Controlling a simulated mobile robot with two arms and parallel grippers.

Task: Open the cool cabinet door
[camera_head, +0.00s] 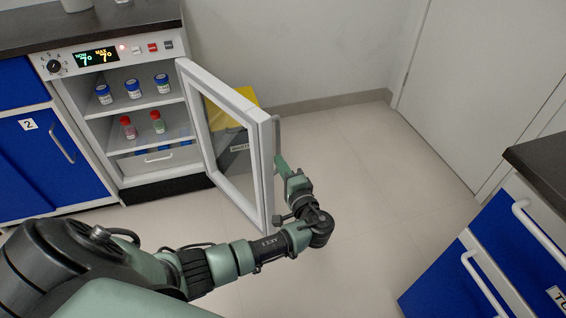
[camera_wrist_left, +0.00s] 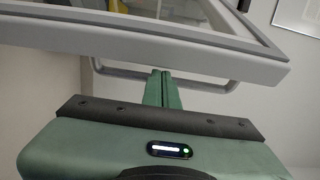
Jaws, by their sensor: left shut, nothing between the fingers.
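The cool cabinet (camera_head: 123,85) stands at the left in the head view, with its white-framed glass door (camera_head: 262,160) swung wide open. The door's grey handle (camera_head: 277,136) is on its outer face at the free edge; it also shows in the left wrist view as a bent bar (camera_wrist_left: 215,87). My left gripper (camera_head: 280,162) is at the outer side of the door, close by the handle. Its green fingers (camera_wrist_left: 162,88) are shut with nothing between them, beside the handle bar. I cannot tell whether they touch it. My right gripper is not in view.
Several small bottles (camera_head: 133,88) stand on the cabinet's shelves. A yellow bin (camera_head: 241,95) stands behind the door. The floor (camera_head: 370,165) between is clear.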

